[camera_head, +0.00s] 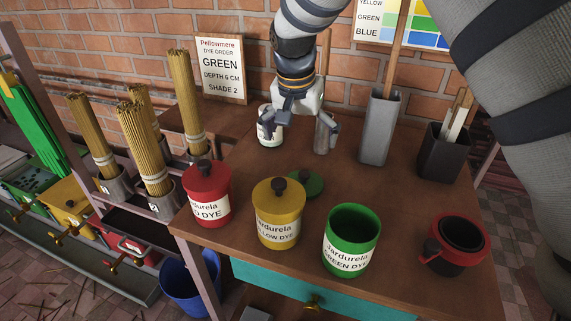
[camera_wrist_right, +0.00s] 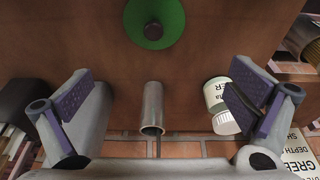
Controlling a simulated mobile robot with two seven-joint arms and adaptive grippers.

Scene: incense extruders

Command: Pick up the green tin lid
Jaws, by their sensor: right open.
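The green tin lid (camera_head: 309,184) lies flat on the wooden table, behind the yellow dye tin (camera_head: 278,215), which hides part of its left side in the head view. It has a dark round knob. In the right wrist view the green lid (camera_wrist_right: 173,27) is at the top centre, cut by the frame edge. The open green dye tin (camera_head: 351,240) stands lidless at the front. My right gripper (camera_head: 300,120) is open and empty, pointing down behind the lid. Its spread fingers also show in the right wrist view (camera_wrist_right: 160,98). My left gripper is out of view.
A red dye tin (camera_head: 207,195) stands left of the yellow one. A white-labelled jar (camera_head: 270,131) and a metal cylinder (camera_wrist_right: 152,108) stand near my right fingers. A grey holder (camera_head: 379,128), black holder (camera_head: 443,153) and red-and-black pot (camera_head: 457,243) are to the right.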

